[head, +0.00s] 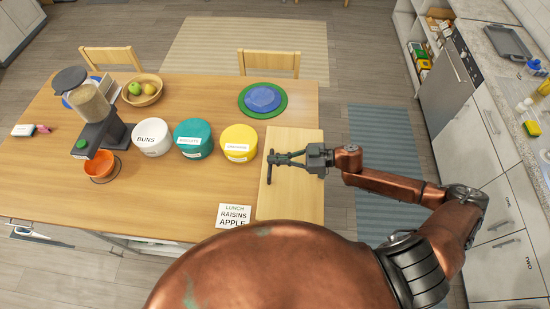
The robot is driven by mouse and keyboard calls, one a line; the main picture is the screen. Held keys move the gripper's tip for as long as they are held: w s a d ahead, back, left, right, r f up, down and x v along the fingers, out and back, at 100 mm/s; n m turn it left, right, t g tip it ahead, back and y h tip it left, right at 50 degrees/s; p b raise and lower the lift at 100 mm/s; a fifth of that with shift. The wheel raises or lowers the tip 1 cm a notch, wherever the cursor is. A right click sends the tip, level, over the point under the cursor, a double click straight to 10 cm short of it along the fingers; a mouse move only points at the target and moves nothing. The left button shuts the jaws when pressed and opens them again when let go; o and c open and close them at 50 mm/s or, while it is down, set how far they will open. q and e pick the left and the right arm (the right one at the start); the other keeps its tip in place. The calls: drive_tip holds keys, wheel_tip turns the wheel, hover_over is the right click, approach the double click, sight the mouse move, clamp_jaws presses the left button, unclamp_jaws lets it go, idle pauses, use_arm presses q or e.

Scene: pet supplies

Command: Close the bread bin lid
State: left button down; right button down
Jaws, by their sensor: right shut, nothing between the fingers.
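A pale wooden rectangular panel (291,205) lies at the right end of the table, in the head view. It looks like the bread bin's top seen from above, but I cannot tell for sure whether its lid is open or shut. My right gripper (272,160) reaches in from the right over this panel, with its fingers pointing left. It is shut and empty. A dark bar shows at its fingertips, near the panel's left edge; I cannot tell whether the gripper touches it or the panel. My left gripper is not in view.
White (151,139), teal (193,139) and yellow (239,143) canisters stand left of the panel. A blue dish (262,98) sits behind it, and a lunch card (234,216) lies at its front left. A dispenser (96,125) and fruit bowl (142,91) stand further left.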

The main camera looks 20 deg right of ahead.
drive_tip(key=shift+r+p, duration=0.6)
drive_tip(key=shift+p, duration=0.05)
drive_tip(key=s+d+r, duration=0.3)
drive_tip(key=d+r, duration=0.3)
drive_tip(key=d, duration=0.2)
drive_tip(key=shift+r, duration=0.4)
drive_tip(key=shift+s, duration=0.1)
